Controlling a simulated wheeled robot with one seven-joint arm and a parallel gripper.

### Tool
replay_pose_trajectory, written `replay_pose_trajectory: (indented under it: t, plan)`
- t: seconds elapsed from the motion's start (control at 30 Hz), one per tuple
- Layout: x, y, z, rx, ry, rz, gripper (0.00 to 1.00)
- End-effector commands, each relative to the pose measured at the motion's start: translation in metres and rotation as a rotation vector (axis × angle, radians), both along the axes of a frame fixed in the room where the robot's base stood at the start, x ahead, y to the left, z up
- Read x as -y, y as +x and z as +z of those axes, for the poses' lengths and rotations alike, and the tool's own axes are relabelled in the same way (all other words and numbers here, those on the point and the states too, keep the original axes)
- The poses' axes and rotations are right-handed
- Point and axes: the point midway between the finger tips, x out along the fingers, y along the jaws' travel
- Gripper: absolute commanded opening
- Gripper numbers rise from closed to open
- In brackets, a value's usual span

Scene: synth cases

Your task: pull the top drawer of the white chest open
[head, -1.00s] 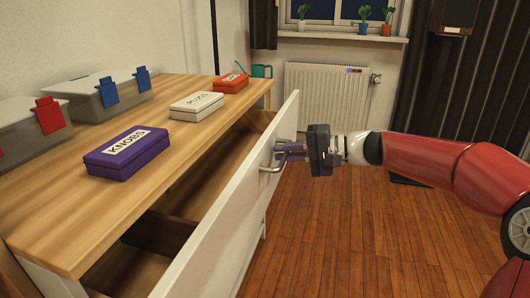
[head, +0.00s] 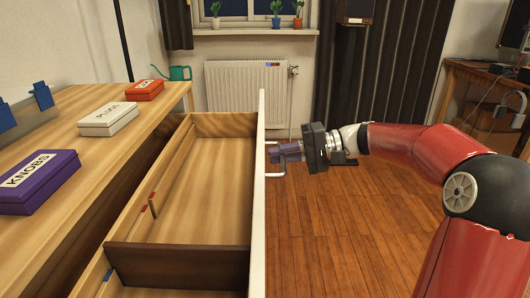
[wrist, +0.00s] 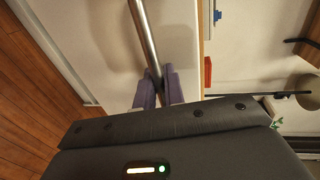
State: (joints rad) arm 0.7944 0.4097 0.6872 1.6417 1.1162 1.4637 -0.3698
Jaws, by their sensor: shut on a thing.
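The top drawer (head: 225,165) of the white chest stands far out from under the wooden top (head: 95,135). Its white front panel (head: 260,190) is seen nearly edge-on in the head view. My gripper (head: 275,152) is at the outer side of that panel, with its purple fingers shut on the metal bar handle (head: 273,143). In the wrist view the handle (wrist: 146,38) runs down between the two fingertips (wrist: 159,85). The drawer has a dark cross divider (head: 178,257), and a small upright brown piece with red marks shows near its left side.
On the top stand a purple KNOBS box (head: 38,180), a white PLUGS box (head: 108,118), a red box (head: 145,90) and a teal watering can (head: 180,73). A radiator (head: 245,95) is at the back wall. The wooden floor (head: 340,235) right of the drawer is clear.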

Motion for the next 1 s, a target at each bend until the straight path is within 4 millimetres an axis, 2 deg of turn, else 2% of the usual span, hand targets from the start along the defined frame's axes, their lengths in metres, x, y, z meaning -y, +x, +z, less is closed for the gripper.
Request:
replay_pose_trajectory:
  t: [0.2, 0.67, 0.7, 0.8, 1.0]
  plan:
    - [0.012, -0.001, -0.001, -0.002, -0.002, 0.002, 0.00]
    - [0.014, -0.001, -0.001, -0.002, -0.002, 0.002, 0.00]
    - [0.014, -0.001, -0.001, -0.002, -0.002, 0.002, 0.16]
    - [0.014, -0.001, -0.001, -0.001, -0.002, 0.001, 0.26]
    - [0.014, -0.001, 0.000, 0.000, -0.001, 0.001, 0.26]
